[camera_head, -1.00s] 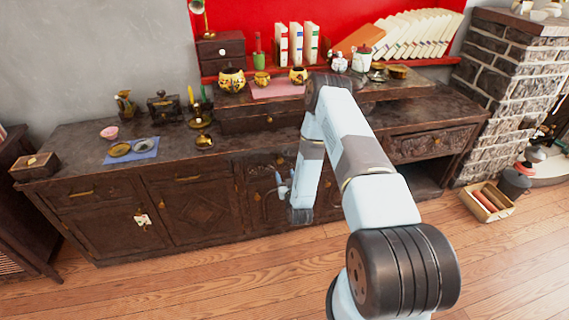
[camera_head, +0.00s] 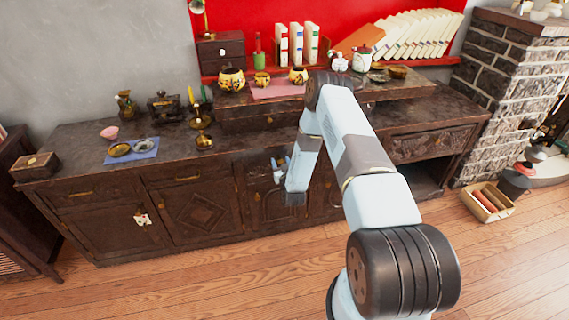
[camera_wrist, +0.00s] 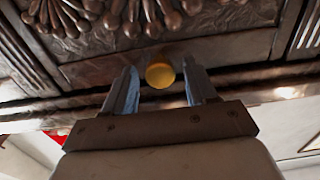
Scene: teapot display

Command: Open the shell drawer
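A dark wooden front with carved radiating lobes fills the top of the wrist view (camera_wrist: 110,68); I take it to be the shell drawer. A round brass knob (camera_wrist: 160,75) is on it. My gripper (camera_wrist: 161,88) is open, with one finger on each side of the knob and a small gap showing on both sides. In the head view, my gripper (camera_head: 279,163) is at the carved section of the cabinet front, below the middle drawer (camera_head: 237,124). My arm and wrist hide part of that section there, and the knob does not show clearly.
The long dark cabinet (camera_head: 75,160) carries pots, candlesticks and a blue cloth (camera_head: 145,156) on its top. Another carved drawer (camera_head: 415,147) is at the right. A wooden crate (camera_head: 487,213) stands on the floor at the right. The floor in front is clear.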

